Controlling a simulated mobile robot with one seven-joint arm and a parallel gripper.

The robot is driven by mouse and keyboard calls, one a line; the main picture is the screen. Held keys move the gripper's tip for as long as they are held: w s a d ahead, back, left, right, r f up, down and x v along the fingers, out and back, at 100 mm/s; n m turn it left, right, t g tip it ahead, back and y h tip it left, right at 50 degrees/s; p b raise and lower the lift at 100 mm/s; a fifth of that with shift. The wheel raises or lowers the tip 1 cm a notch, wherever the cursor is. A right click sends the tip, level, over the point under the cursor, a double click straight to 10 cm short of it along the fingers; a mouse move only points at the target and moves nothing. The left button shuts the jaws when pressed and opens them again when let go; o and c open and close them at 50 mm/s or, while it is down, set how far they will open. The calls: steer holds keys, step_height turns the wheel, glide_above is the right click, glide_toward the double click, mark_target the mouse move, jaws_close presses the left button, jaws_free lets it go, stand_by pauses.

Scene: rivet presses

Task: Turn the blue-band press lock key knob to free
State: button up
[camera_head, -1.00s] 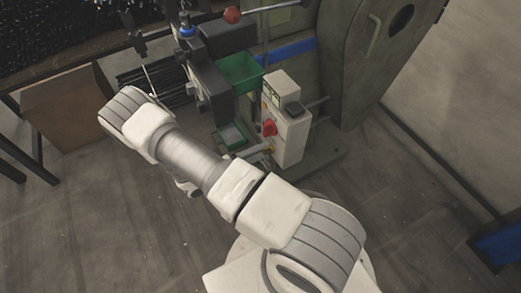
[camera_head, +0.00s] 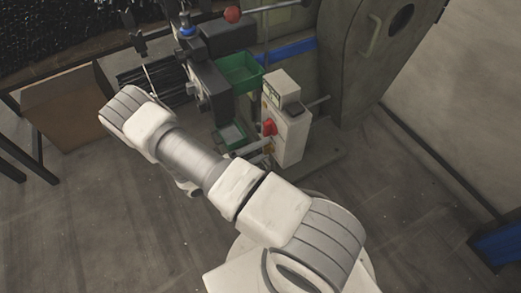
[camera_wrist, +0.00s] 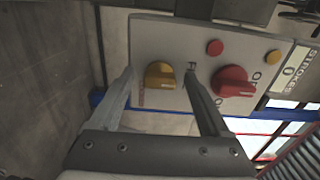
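The yellow lock key knob (camera_wrist: 160,75) sits on the pale control panel (camera_wrist: 205,42) in the wrist view. Lettering lies on both sides of it, partly covered by my fingers. My gripper (camera_wrist: 158,80) is open, with one finger on each side of the knob and a visible gap to each. I cannot tell how far the tips are from the panel. In the head view the white control box (camera_head: 290,138) stands on the press with the blue band (camera_head: 287,51). My gripper is mostly hidden by my arm there.
A large red knob (camera_wrist: 232,82) is just right of my right finger, with a red button (camera_wrist: 214,47) and a strokes counter (camera_wrist: 290,72) nearby. In the head view, a green bin (camera_head: 239,70) and a red ball-ended lever (camera_head: 232,14) are behind the box. Open floor lies to the right.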

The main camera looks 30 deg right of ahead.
steer(key=a, duration=1.7)
steer(key=shift+s+a+p, duration=0.2)
steer(key=shift+s+p, duration=0.15)
steer(key=shift+p, duration=0.1)
steer(key=d+r+m+g+y, duration=0.2)
steer(key=r+m+y, duration=0.3)
steer(key=r+m, duration=0.5)
steer(key=d+r+m+g+y, duration=0.2)
steer(key=r+m+y, duration=0.45)
steer(key=r, duration=0.65)
steer(key=s+d+r+m+t+y, duration=0.25)
steer(key=s+r+m+t, duration=0.3)
steer(key=r+m, duration=0.35)
steer(key=s+d+r+m+t+y, duration=0.1)
steer(key=s+r+m+t+y, duration=0.3)
steer(key=s+r+m, duration=0.5)
step_height(320, 180, up, 13)
steer(key=w+m+p, duration=0.2)
steer(key=p, duration=1.4)
steer(key=shift+w+a, duration=0.2)
steer(key=shift+a, duration=0.1)
